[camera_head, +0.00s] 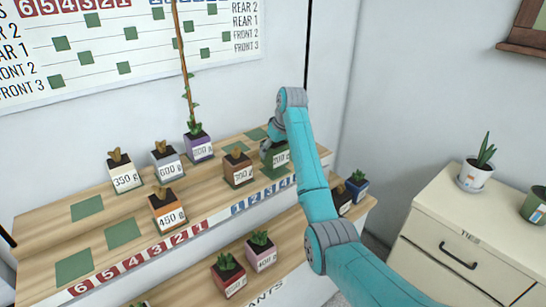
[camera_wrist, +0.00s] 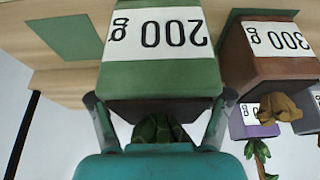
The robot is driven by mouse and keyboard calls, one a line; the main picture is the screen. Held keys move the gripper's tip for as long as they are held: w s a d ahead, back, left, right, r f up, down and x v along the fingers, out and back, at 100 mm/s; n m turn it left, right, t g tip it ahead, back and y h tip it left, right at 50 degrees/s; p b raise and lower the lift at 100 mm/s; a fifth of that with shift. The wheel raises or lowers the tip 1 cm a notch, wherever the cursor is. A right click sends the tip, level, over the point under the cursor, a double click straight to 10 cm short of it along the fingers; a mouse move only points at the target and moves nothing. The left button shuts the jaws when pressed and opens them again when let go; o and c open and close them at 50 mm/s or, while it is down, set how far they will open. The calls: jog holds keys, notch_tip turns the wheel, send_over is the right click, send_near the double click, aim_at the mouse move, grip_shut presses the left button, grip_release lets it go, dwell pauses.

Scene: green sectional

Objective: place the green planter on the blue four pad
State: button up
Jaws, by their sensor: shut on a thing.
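The green planter, labelled 200 g, is at the right part of the upper shelf in the head view (camera_head: 281,158) and fills the upper middle of the wrist view (camera_wrist: 160,72). My gripper (camera_head: 269,148) is shut on it, with one finger on each side in the wrist view (camera_wrist: 160,100). A blue number strip (camera_head: 262,196) runs along the shelf's front edge below it. A green pad (camera_head: 275,172) shows just in front of the planter; I cannot tell which blue number it lines up with, or whether the planter touches the shelf.
A brown 300 g planter (camera_head: 238,170) stands close to the left of the green one, and also shows in the wrist view (camera_wrist: 268,55). A purple planter (camera_head: 199,147) with a tall stem stands behind. Bare pads (camera_head: 122,233) lie to the left. A cream cabinet (camera_head: 470,225) stands right.

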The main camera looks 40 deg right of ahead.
jog(key=shift+f, duration=1.4)
jog(key=shift+f, duration=0.1)
jog(key=o, duration=1.2)
jog(key=shift+o, duration=0.2)
